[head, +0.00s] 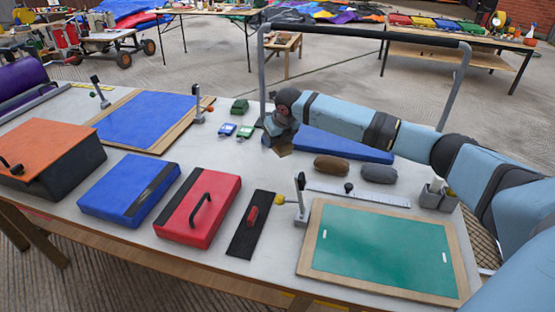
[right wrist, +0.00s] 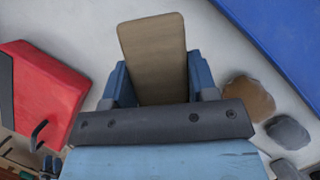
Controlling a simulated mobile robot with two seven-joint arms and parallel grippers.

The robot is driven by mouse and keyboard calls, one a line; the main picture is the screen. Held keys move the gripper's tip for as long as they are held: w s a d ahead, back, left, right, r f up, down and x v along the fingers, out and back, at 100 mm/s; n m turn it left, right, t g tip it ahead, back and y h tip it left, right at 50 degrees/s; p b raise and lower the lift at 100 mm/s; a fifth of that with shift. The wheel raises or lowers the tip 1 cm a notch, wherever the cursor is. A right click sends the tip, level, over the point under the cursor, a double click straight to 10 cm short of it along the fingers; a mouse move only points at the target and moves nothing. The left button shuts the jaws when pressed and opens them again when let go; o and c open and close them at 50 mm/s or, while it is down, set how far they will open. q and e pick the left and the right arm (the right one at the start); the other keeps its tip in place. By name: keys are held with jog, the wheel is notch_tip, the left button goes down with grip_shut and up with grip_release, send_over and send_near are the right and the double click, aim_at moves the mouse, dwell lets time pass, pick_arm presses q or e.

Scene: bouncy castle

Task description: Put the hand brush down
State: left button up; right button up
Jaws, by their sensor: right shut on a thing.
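My right gripper (head: 277,138) is low over the far middle of the white table in the head view. In the right wrist view the gripper (right wrist: 155,85) is shut on a flat, brown, wooden-looking piece with rounded corners, which I take to be the hand brush (right wrist: 153,50). It sticks out beyond the jaws over the white tabletop. In the head view only a small tan bit of the brush (head: 285,151) shows below the gripper, and I cannot tell whether it touches the table. Bristles are not visible. My left gripper is not in view.
Close by are a blue wedge-shaped board (head: 345,146), a brown lump (head: 331,166), a grey lump (head: 379,174) and small green and blue items. A red case (head: 183,218) and green board (head: 385,250) lie nearer. A grey frame (head: 366,31) rises behind.

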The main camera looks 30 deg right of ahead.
aim_at(275, 162)
notch_tip(275, 162, down, 7)
jog(key=shift+r+b, duration=0.1)
jog(key=shift+b, duration=0.5)
jog(key=o, duration=1)
jog(key=shift+c, duration=0.2)
jog(key=p+v, duration=0.2)
jog(key=v, duration=1)
jog(key=shift+p, duration=0.3)
jog(key=shift+r, duration=0.1)
